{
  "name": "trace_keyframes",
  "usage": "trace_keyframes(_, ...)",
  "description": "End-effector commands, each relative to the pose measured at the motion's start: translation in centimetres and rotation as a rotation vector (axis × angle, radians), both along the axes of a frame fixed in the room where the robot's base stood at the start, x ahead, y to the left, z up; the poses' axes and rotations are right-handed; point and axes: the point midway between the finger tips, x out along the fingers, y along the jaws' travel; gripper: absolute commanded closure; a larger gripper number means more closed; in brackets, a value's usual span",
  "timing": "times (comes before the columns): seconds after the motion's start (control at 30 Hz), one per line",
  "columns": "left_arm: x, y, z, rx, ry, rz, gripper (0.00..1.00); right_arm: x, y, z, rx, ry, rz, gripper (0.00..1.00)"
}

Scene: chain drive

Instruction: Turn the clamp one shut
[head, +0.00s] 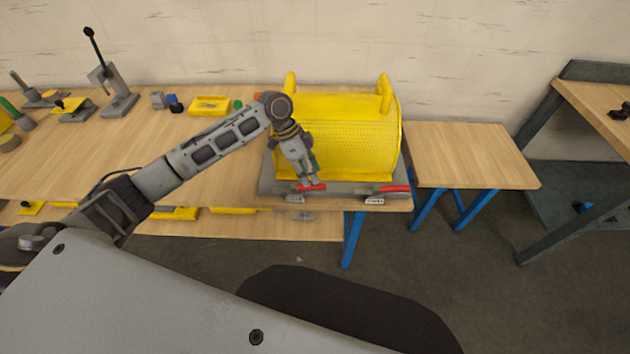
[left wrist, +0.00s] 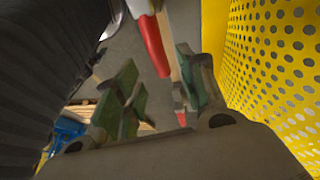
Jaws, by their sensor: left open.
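Two clamps with red handles sit on the grey base plate (head: 268,184) at the front of the yellow perforated guard (head: 345,135). The left clamp (head: 312,188) lies right below my left gripper (head: 309,181); the right clamp (head: 394,188) is clear of it. My left gripper points down and is open, with green-padded fingers apart in the left wrist view (left wrist: 160,95). A red handle (left wrist: 154,45) shows beyond the fingers there. I cannot tell whether the fingers touch it. My right gripper is out of view.
The guard stands close beside my left gripper, and its perforated wall (left wrist: 275,65) fills the right of the left wrist view. A yellow tray (head: 209,105) and a lever press (head: 115,90) stand farther left on the workbench (head: 150,130). A lower wooden table (head: 470,155) to the right is bare.

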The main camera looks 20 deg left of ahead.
Motion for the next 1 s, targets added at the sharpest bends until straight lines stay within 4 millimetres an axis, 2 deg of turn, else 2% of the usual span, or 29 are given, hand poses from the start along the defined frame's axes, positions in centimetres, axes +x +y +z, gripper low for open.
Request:
trace_keyframes(0.3, -0.3, -1.4, -3.1, 0.000, 0.000, -0.001, 0.59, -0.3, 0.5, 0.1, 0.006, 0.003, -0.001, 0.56)
trace_keyframes(0.77, -0.3, -1.7, -3.8, 0.000, -0.001, -0.001, 0.59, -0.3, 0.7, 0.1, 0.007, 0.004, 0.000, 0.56)
trace_keyframes(1.0, -0.3, -1.7, -3.7, 0.000, -0.001, -0.001, 0.90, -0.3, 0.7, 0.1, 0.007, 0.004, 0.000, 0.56)
